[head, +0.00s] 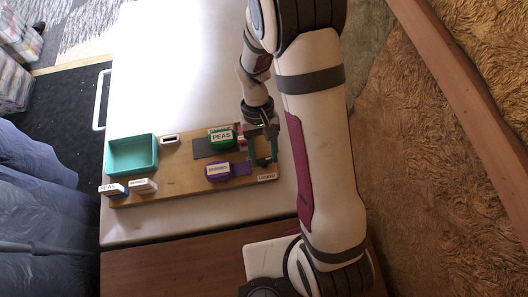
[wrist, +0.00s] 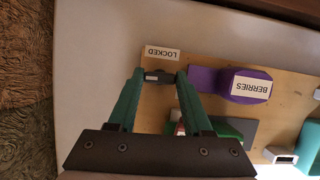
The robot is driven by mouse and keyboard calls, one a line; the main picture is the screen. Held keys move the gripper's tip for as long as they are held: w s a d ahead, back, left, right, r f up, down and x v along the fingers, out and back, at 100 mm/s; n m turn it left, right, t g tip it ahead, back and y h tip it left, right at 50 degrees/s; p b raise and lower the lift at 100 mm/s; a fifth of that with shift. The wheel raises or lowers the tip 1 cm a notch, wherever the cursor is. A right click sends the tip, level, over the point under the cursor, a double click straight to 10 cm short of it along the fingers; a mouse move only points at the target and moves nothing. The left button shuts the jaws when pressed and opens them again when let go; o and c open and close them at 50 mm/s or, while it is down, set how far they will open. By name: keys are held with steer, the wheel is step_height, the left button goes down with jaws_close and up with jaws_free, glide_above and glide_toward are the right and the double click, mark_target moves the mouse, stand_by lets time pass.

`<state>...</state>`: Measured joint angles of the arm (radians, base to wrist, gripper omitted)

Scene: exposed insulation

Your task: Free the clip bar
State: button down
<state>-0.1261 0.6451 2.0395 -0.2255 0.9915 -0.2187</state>
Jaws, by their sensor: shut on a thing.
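The clip bar, a small dark grey piece (wrist: 158,76), lies between the teal fingertips of my gripper (wrist: 159,75) in the wrist view, close to a white label reading LOCKED (wrist: 162,53). My gripper (head: 263,162) is shut on it at the right end of the wooden board (head: 190,186) in the head view. The LOCKED label also shows there (head: 266,177), just below the fingers. The fingers partly hide the bar in the head view. I cannot tell whether the bar is still seated on the board.
A purple block labelled BERRIES (head: 218,171) and a green block labelled PEAS (head: 222,137) stand left of my gripper. A teal tray (head: 154,154), a small white slotted box (head: 169,139) and labelled pieces (head: 113,189) are further left. The white table (head: 180,70) behind is clear.

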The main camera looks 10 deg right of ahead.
steer(key=n+h, duration=0.1)
steer(key=n, duration=0.1)
steer(key=n+h, duration=0.1)
steer(key=n, duration=0.2)
steer(key=shift+a+n+t, duration=0.2)
steer(key=shift+n+t, duration=0.1)
steer(key=shift+s+a+n+t+h, duration=0.1)
steer(key=shift+n+t+h, duration=0.35)
steer(key=shift+n, duration=1)
steer(key=shift+s+n+t+h, duration=0.1)
steer(key=shift+n+t+h, duration=0.3)
steer(key=shift+n, duration=1.05)
steer(key=shift+c, duration=1.6)
jaws_free()
steer(key=v, duration=1.5)
steer(key=shift+r, duration=0.4)
